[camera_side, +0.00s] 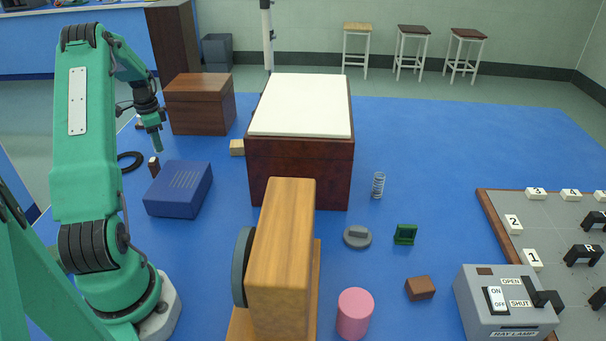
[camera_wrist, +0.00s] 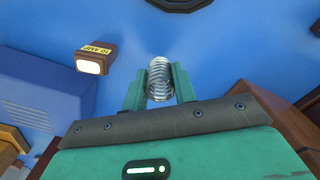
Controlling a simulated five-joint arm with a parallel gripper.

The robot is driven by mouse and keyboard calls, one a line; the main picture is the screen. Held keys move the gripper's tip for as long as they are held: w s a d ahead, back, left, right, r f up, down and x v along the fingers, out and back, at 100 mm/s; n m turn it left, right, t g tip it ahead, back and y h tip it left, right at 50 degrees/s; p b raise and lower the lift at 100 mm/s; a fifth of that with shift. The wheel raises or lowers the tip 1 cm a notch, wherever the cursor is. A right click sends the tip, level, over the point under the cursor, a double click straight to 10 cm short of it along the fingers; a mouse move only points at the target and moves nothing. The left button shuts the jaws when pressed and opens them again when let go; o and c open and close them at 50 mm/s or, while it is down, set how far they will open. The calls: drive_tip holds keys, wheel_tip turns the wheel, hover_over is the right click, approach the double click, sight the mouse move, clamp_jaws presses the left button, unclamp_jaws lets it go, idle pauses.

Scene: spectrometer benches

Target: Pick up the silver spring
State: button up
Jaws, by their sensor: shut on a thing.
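A silver coil spring (camera_wrist: 160,80) sits between the two green fingers of my gripper (camera_wrist: 160,88) in the wrist view, and the fingers are shut on it. In the side view my gripper (camera_side: 157,143) hangs at the left, above the small brown block and behind the blue box; the held spring is too small to make out there. Another silvery coil spring (camera_side: 378,185) stands upright on the blue surface, right of the large white-topped box and far from my gripper.
A small brown block (camera_side: 154,167) with a yellow label and pale end (camera_wrist: 97,55) is close by. A blue box (camera_side: 180,189), dark ring (camera_side: 130,161) and brown wooden box (camera_side: 200,103) surround my gripper. The white-topped box (camera_side: 298,172) stands to the right.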

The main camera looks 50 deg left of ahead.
drive_tip(key=w+d+r, duration=0.6)
drive_tip(key=d+r, duration=0.1)
drive_tip(key=d, duration=0.3)
drive_tip(key=shift+r, duration=0.35)
drive_tip(key=shift+r, duration=0.1)
